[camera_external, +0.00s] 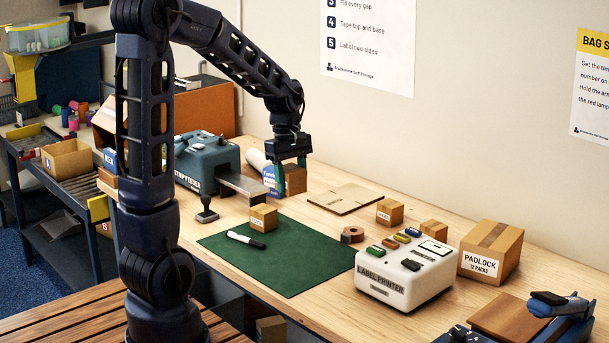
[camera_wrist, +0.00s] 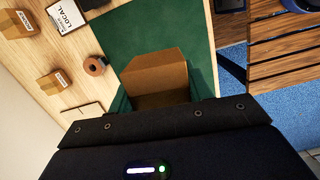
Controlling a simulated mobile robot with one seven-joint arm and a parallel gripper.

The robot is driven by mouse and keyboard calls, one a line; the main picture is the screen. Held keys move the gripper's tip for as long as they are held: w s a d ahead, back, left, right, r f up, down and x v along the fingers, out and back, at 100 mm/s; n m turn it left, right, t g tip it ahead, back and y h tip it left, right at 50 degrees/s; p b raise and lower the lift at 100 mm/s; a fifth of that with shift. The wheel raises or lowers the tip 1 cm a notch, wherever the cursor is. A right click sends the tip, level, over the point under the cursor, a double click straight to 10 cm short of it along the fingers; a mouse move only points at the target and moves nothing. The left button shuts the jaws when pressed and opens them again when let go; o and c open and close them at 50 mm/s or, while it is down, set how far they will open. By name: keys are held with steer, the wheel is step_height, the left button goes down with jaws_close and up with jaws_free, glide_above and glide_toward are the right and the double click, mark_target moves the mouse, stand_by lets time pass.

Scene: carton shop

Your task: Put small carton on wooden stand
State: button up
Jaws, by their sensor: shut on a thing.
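My gripper (camera_external: 291,176) is shut on a plain brown small carton (camera_external: 296,180), above the back of the workbench. In the wrist view the carton (camera_wrist: 155,78) sits between the fingers, with the green mat beyond it. A slatted wooden surface (camera_external: 62,318) lies at the front left, beside my arm; a slatted wooden surface also shows at the upper right of the wrist view (camera_wrist: 286,38). I cannot tell for sure that this is the wooden stand. Its visible slats are bare.
Another small carton (camera_external: 263,217) and a marker (camera_external: 246,240) are on the green mat (camera_external: 290,268). Small cartons (camera_external: 390,212), a tape roll (camera_external: 353,235), a label printer (camera_external: 405,273) and a padlock carton (camera_external: 491,251) stand to the right. A teal strip feeder (camera_external: 206,160) is left of my gripper.

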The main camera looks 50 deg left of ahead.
steer(key=w+d+r+m, duration=0.3)
steer(key=w+d+m, duration=0.2)
steer(key=w+d, duration=0.75)
step_height(320, 180, up, 2)
steer(key=m+g+y, duration=0.2)
steer(key=m, duration=1)
glide_above(511, 318)
steer(key=f, duration=1.9)
steer(key=shift+w, duration=0.25)
steer(key=shift+f, duration=0.15)
steer(key=o, duration=0.7)
steer(key=shift+o, duration=1.3)
